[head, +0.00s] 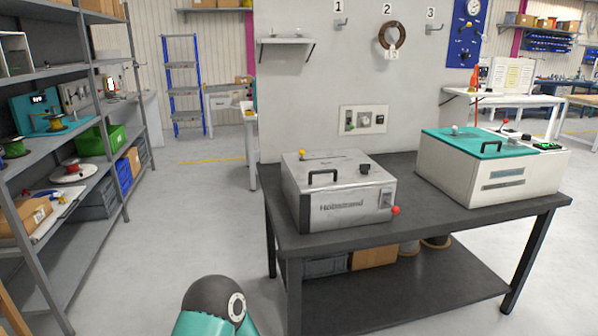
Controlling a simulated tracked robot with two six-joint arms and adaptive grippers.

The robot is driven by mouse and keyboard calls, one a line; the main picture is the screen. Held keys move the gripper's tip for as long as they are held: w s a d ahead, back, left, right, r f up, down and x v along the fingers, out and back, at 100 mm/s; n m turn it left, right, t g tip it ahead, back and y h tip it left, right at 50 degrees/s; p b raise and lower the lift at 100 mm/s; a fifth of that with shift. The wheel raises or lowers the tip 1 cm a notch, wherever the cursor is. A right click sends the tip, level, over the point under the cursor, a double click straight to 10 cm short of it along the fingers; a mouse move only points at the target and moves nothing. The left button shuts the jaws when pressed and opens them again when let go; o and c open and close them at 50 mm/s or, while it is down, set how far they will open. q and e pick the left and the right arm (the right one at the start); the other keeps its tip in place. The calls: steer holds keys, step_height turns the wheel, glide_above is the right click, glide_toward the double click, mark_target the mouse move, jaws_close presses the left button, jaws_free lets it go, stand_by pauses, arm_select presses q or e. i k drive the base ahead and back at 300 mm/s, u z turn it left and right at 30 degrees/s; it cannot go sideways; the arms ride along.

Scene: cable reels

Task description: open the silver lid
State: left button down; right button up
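A silver box stands on the left part of the dark table. Its silver lid (338,174) lies flat and closed on top, with a black handle (323,176) near its front left edge and a small dark knob (364,168) on the right. A red ball (396,210) sticks out at the box's lower right front. One of my arm's teal and dark joints shows at the bottom edge, in front of and left of the table. Neither gripper is in view.
A white box with a teal lid (470,141) stands on the dark table (420,215) at the right. Shelving with reels and bins (102,139) lines the left side. A white wall panel with numbered hooks (340,22) rises behind the table. The floor between shelving and table is clear.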

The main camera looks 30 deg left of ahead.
mark_target(334, 161)
steer(key=u, duration=1.2)
steer(key=i, duration=0.8)
steer(key=u, duration=0.15)
